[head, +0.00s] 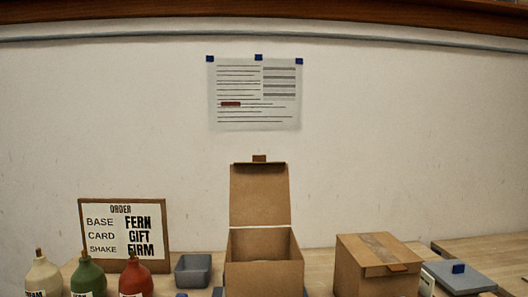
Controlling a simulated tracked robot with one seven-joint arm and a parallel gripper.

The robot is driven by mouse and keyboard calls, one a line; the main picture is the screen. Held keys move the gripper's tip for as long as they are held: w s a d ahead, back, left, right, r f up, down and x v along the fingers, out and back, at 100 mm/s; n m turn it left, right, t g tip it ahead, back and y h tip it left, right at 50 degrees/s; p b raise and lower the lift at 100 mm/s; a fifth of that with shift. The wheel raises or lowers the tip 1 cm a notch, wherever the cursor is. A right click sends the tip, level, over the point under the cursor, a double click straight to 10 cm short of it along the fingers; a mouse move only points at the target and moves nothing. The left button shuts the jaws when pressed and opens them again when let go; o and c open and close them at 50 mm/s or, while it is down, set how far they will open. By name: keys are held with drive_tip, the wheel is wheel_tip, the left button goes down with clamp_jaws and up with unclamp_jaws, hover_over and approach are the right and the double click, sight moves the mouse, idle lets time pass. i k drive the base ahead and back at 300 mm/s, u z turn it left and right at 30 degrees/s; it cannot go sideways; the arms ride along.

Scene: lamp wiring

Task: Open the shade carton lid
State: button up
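Two brown cardboard cartons stand on the bench in the head view, and I cannot tell by any label which one is the shade carton. The middle carton (262,277) is open. Its lid (259,196) stands upright at the back edge, with a small tab on top. The right carton (375,266) is shut, with its lid (377,248) lying flat, a tape strip across it and a darker tab at its front edge. The inside floor of the open carton is hidden. My gripper is not in view.
An order board (122,233) stands at the left behind cream (43,277), green (88,276) and red (134,281) bottles. A grey bin (193,270) sits left of the open carton. A grey flat box (460,276) with a blue knob is at the right.

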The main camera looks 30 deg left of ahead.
sight(260, 189)
drive_tip(key=u, duration=0.3)
drive_tip(key=i, duration=0.85)
drive_tip(key=u, duration=0.2)
